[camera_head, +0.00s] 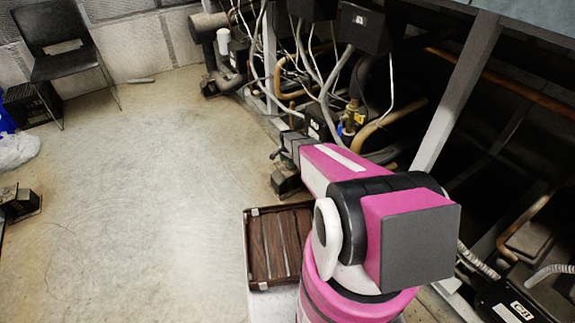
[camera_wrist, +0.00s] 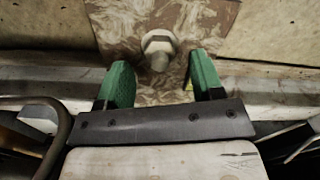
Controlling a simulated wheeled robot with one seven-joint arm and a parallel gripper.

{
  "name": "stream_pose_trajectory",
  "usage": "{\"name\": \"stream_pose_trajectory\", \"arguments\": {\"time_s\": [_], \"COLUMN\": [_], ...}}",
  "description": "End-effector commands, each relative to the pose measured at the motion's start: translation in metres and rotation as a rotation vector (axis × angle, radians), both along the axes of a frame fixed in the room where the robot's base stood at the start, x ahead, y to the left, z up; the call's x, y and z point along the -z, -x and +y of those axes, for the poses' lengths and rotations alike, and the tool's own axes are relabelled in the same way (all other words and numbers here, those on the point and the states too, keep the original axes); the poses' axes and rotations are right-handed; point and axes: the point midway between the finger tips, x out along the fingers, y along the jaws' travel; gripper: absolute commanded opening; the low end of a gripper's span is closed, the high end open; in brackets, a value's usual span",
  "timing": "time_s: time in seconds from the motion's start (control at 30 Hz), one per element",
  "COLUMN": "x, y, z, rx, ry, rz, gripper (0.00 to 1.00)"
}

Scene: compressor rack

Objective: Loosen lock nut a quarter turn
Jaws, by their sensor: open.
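In the wrist view a pale lock nut (camera_wrist: 158,43) with a rounded stud end sits on a mottled brown and cream plate (camera_wrist: 115,22). My gripper (camera_wrist: 161,72) has two green fingers, spread apart below the nut in the picture. The nut shows between and just beyond the fingertips, and no finger visibly touches it. Nothing is held. In the head view my pink arm reaches toward the rack, and the gripper and nut cannot be made out there.
The compressor rack (camera_head: 455,100) with pipes and cables fills the right side. A brown slatted case (camera_head: 278,245) lies beside my arm. A black chair (camera_head: 62,45) stands at the back left. The floor (camera_head: 150,180) in the middle is clear. A pale ledge (camera_wrist: 270,88) runs behind the fingers.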

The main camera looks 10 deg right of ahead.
Motion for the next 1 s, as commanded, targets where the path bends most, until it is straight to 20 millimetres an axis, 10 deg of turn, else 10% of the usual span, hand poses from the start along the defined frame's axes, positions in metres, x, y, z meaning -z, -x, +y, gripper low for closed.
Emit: {"name": "stream_pose_trajectory", "arguments": {"time_s": [0.47,0.63,1.0], "x": [0.025,0.024,0.024], "y": [0.000,0.000,0.000], "z": [0.000,0.000,0.000], "rx": [0.000,0.000,-0.039], "ry": [0.000,0.000,0.000], "rz": [0.000,0.000,0.000], "gripper": [0.61,0.12,0.12]}}
